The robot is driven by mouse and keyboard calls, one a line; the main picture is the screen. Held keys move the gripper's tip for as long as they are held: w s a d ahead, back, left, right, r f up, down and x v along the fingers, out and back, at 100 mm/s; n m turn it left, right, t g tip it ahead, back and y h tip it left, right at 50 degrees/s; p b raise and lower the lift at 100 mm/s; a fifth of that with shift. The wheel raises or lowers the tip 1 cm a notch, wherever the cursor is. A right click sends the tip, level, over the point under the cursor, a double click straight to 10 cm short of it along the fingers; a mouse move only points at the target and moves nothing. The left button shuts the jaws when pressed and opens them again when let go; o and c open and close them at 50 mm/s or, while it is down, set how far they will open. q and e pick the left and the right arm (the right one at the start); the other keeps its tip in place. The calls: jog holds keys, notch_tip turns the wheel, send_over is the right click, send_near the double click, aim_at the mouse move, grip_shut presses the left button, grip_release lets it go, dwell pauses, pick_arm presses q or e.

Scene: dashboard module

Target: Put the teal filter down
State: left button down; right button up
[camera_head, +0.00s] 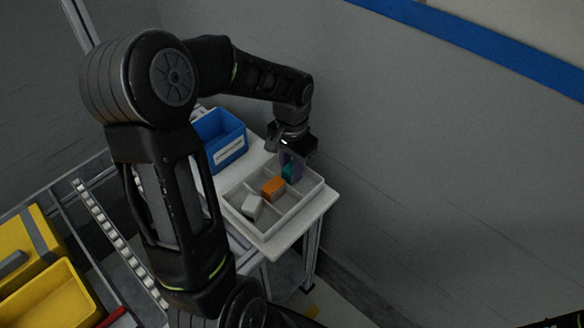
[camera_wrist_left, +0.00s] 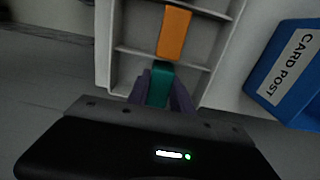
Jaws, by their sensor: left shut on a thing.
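The teal filter (camera_head: 289,171) is between the fingers of my left gripper (camera_head: 291,163), at the far-right part of the white divided tray (camera_head: 265,234). In the left wrist view the teal filter (camera_wrist_left: 158,84) sits between the two fingers of the left gripper (camera_wrist_left: 160,92), which is shut on it. It is over or inside the tray's end compartment; I cannot tell whether it touches the floor of that compartment.
An orange block (camera_head: 273,188) and a white block (camera_head: 252,207) lie in other tray compartments. A blue bin (camera_head: 222,140) with a label stands beside the tray on the white table (camera_head: 328,199). Yellow bins (camera_head: 50,295) are at lower left. A grey wall is close on the right.

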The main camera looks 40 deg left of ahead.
aim_at(292, 167)
pick_arm(q)
jog(key=shift+f, duration=0.2)
jog(key=shift+f, duration=0.1)
jog(key=shift+f, duration=0.15)
jog(key=c, duration=1.1)
grip_release()
jog(key=shift+c, duration=0.2)
jog(key=shift+r, duration=0.2)
notch_tip(292, 167, up, 12)
